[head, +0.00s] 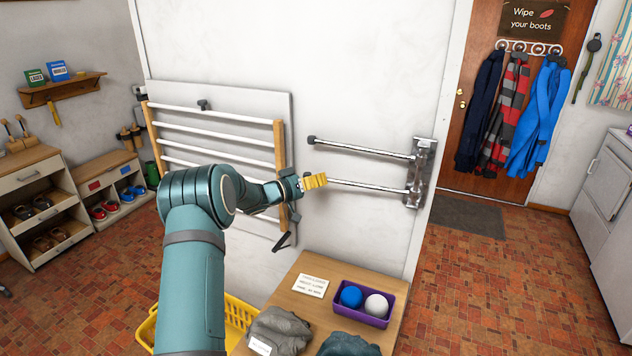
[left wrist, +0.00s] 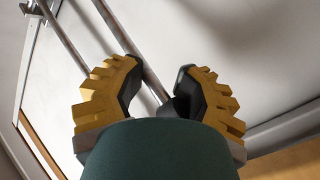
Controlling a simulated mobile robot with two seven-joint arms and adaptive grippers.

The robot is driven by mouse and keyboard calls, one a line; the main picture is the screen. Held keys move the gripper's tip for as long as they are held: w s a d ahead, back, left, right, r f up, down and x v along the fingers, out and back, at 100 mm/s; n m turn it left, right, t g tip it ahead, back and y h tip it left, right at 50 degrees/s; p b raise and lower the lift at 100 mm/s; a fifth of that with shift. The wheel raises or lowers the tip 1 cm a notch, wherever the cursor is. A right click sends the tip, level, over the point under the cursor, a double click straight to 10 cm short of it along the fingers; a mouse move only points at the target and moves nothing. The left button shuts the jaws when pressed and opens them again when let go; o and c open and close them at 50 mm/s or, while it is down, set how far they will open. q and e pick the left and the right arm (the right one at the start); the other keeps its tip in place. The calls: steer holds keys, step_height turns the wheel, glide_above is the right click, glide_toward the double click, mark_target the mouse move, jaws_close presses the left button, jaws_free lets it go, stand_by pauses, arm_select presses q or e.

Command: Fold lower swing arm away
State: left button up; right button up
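The lower swing arm (head: 370,188) is a thin metal bar running left from a metal wall bracket (head: 421,172). The upper swing arm (head: 360,149) runs above it and ends in a dark cap. My left gripper (head: 316,181), with yellow fingers, is at the free left end of the lower arm and hides that end in the head view. Firm contact cannot be told. My right gripper is not in view.
A drying rack (head: 215,150) with white rails is on the wall left of the swing arms. Below stand a wooden table (head: 290,285) with a purple tray (head: 362,319) of balls and a yellow basket (head: 238,312).

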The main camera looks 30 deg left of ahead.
arm_select(q)
steer(key=shift+w+d+r, duration=0.3)
steer(key=shift+d+r, duration=0.2)
steer(key=shift+r, duration=0.3)
steer(key=shift+s+a, duration=0.1)
steer(key=f+v, duration=0.1)
steer(key=v, duration=1.1)
steer(key=shift+a, duration=0.25)
steer(key=shift+f, duration=0.1)
